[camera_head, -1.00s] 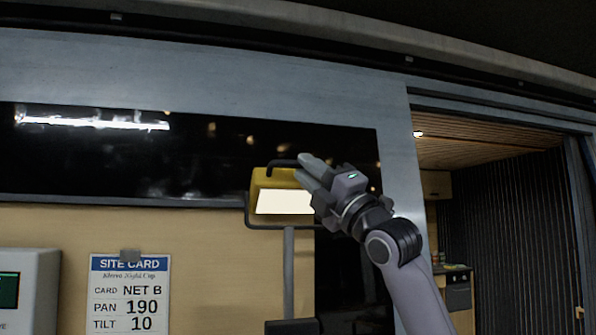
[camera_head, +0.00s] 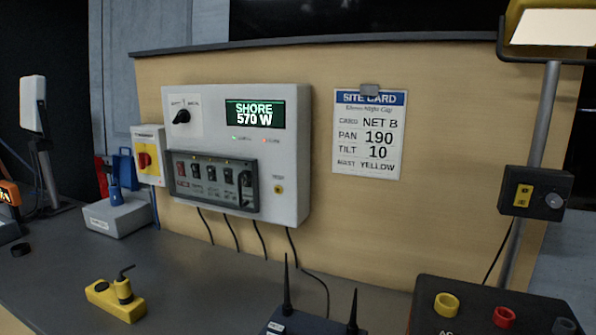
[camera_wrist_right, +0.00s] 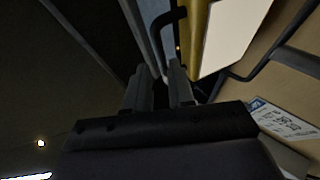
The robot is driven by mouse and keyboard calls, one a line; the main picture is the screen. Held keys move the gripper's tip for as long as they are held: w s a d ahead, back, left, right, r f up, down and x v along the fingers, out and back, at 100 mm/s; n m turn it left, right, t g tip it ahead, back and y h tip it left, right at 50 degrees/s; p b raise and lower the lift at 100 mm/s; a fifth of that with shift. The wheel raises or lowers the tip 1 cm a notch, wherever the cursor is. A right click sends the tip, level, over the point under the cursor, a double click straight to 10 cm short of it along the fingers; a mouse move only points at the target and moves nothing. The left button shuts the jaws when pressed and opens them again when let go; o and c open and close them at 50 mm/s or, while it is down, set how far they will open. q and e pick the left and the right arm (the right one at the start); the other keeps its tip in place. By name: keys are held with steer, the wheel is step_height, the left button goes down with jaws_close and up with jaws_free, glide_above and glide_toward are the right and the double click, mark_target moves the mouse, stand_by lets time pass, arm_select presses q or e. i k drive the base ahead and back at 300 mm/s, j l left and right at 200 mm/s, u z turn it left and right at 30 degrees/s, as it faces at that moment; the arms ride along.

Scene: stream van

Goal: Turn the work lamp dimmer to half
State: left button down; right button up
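The work lamp (camera_head: 552,27), yellow with a lit pale panel, sits on a grey pole (camera_head: 543,115) at the head view's right edge. A black dimmer box (camera_head: 530,191) is on the pole, with a yellow switch plate (camera_head: 523,195) and a round grey knob (camera_head: 555,201). The knob's setting is too small to read. My right gripper (camera_wrist_right: 160,88) shows only in its wrist view, its fingers apart with no held thing visible. The lamp (camera_wrist_right: 228,35) and its dark bent handle (camera_wrist_right: 167,22) are close beyond the fingers. My left gripper is out of view.
A white power panel (camera_head: 240,150) reading SHORE 570 W and a site card (camera_head: 368,135) are on the wood wall. A black box with coloured sockets (camera_head: 480,310) stands below the dimmer. A yellow device (camera_head: 115,298) and a router (camera_head: 310,322) occupy the counter.

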mark_target(553, 200)
steer(key=k+j, duration=0.35)
steer(key=j, duration=0.15)
steer(key=k+j, duration=0.35)
steer(key=j, duration=0.15)
